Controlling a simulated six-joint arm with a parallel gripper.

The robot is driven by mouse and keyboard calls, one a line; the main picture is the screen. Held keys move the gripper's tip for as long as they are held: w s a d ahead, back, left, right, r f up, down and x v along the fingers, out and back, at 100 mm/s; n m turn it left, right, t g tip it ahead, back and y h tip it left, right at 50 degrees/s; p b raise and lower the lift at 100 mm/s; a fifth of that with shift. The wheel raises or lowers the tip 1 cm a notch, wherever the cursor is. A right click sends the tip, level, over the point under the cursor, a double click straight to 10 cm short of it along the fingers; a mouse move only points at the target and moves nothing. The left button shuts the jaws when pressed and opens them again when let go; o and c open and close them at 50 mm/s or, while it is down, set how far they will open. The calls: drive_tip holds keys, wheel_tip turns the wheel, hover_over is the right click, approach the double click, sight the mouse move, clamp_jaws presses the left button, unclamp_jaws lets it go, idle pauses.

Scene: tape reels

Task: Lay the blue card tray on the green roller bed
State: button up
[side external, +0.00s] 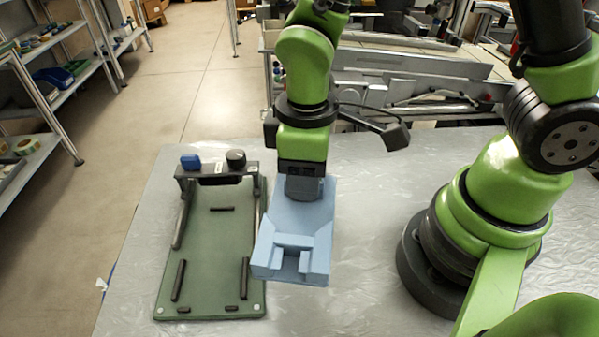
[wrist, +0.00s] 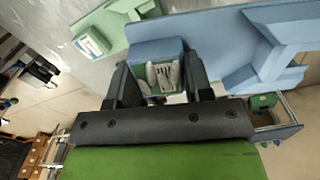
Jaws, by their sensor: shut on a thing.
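The light blue card tray (side external: 293,222) hangs from my gripper (side external: 303,190), just right of the green roller bed. In the side view its lower left corner overlaps the bed's right edge. It looks held above the table, but the exact height is hard to tell. In the wrist view my gripper (wrist: 163,85) is shut on a raised blue block of the tray (wrist: 215,35); the rest of the tray extends up and right. The dark green roller bed (side external: 213,262) lies flat on the table with its middle bare. In the side view my fingertips are largely hidden.
The bed has dark rails along its sides and a raised dark bracket (side external: 217,170) across its far end, topped by a blue block (side external: 190,162) and a black knob (side external: 236,159). The grey table (side external: 350,300) is clear around it. Shelves (side external: 50,90) stand at left.

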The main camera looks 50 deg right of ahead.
drive_tip(key=w+d+r+m, duration=0.5)
drive_tip(key=d+r+m, duration=0.1)
drive_tip(key=d, duration=0.4)
drive_tip(key=n, duration=0.8)
approach(347, 187)
wheel_tip(347, 187, down, 2)
drive_tip(key=shift+s+f+n, duration=0.1)
drive_tip(key=shift+n, duration=0.2)
drive_tip(key=shift+f, duration=2.2)
drive_tip(key=o, duration=1)
drive_tip(key=shift+f, duration=0.15)
